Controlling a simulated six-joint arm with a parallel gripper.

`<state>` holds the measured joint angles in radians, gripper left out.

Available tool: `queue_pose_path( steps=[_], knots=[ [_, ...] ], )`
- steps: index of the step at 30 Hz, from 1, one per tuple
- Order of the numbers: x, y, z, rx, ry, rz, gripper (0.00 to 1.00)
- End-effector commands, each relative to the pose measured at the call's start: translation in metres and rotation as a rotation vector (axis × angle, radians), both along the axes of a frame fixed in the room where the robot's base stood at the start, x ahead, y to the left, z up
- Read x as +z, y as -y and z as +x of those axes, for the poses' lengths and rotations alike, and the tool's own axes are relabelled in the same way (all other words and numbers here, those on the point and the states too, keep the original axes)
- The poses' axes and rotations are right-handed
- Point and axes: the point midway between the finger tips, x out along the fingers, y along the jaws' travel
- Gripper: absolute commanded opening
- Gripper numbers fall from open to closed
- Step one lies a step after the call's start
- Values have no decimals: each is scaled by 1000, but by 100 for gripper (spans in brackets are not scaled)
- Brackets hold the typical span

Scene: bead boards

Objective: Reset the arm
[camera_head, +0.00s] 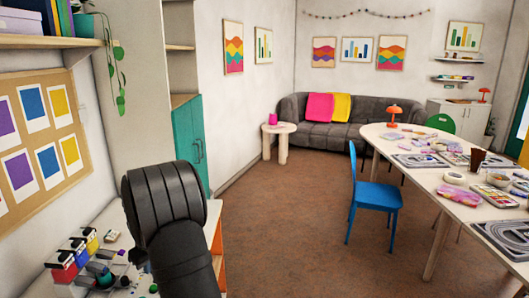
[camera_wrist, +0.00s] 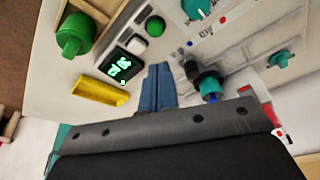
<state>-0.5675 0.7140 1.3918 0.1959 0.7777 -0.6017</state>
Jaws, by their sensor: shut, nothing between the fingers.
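My gripper (camera_wrist: 158,68) shows in the wrist view, its two blue-grey fingers together and nothing between them. It is over a pale worktop or panel; I cannot tell how far above it. The dark gripper body fills the bottom of that view. In the head view my black arm rises at the lower left, in front of the pale bench (camera_head: 120,240). My gripper cannot be made out there.
Near the fingers are a small display (camera_wrist: 122,66) with green marks, a yellow bar (camera_wrist: 102,92), a green knob (camera_wrist: 76,33) and a teal knob (camera_wrist: 283,60).

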Motion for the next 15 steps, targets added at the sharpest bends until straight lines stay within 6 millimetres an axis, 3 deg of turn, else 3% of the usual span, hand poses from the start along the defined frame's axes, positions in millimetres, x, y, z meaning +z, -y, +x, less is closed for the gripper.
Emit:
queue_pose_path(
  steps=[11,12,15],
  knots=[
    [-72,0,-1,-1,-3,-2,0],
    [-54,-1,1,0,5,3,0],
    [-33,0,1,-1,4,3,0]
  ],
)
